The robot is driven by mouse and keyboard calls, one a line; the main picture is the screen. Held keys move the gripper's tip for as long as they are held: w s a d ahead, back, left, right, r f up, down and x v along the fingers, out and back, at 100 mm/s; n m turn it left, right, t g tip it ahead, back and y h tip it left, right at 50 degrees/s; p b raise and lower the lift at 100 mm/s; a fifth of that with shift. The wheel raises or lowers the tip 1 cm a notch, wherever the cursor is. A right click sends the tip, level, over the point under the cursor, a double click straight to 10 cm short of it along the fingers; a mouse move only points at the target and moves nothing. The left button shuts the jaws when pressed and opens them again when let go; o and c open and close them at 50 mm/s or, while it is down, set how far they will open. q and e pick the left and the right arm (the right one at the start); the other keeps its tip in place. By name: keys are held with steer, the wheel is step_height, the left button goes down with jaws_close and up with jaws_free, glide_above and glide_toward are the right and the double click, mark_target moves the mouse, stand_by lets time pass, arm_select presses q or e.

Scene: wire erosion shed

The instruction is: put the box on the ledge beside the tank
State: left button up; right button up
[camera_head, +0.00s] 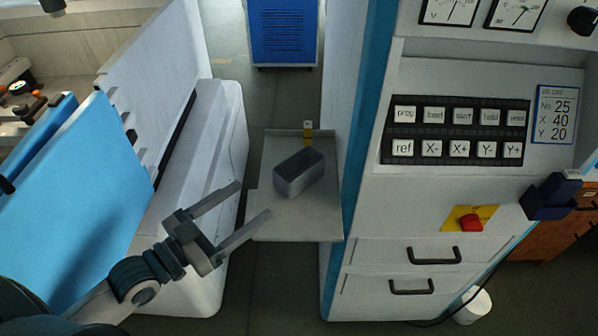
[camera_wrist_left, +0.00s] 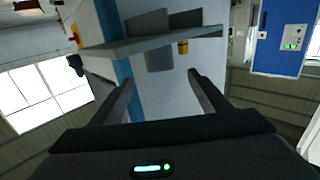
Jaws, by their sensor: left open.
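A dark grey box (camera_head: 299,172) sits on the pale ledge (camera_head: 300,222) between the white tank (camera_head: 215,150) and the control cabinet. It lies at an angle, with bare ledge in front of it. My left gripper (camera_head: 254,199) is open and empty at the ledge's left edge, its fingers pointing toward the box but apart from it. The left wrist view shows the ledge (camera_wrist_left: 110,48) and the box (camera_wrist_left: 150,22) beyond the open fingertips (camera_wrist_left: 161,80). My right gripper is not in view.
The control cabinet (camera_head: 440,190), with buttons and drawers, rises directly right of the ledge. A small yellow piece (camera_head: 308,135) stands at the ledge's back edge. A blue panel (camera_head: 75,190) stands at the left. A blue cabinet (camera_head: 283,32) stands behind, and a white bin (camera_head: 472,305) at lower right.

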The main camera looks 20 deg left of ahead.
mark_target(279, 180)
arm_select(q)
steer(key=p+x, duration=0.3)
steer(key=x, duration=0.8)
steer(key=shift+a+p, duration=0.1)
steer(key=shift+p, duration=0.3)
steer(key=shift+w+d, duration=0.2)
steer(key=shift+w, duration=0.05)
steer(key=shift+w+d+p, duration=0.25)
steer(key=shift+w+p, duration=0.25)
steer(key=shift+w, duration=0.05)
steer(key=p+x, duration=0.1)
steer(key=x, duration=0.2)
steer(key=shift+f, duration=0.15)
steer(key=shift+w+d+f+p, duration=0.15)
steer(key=shift+w+d+p, duration=0.15)
steer(key=shift+w, duration=0.15)
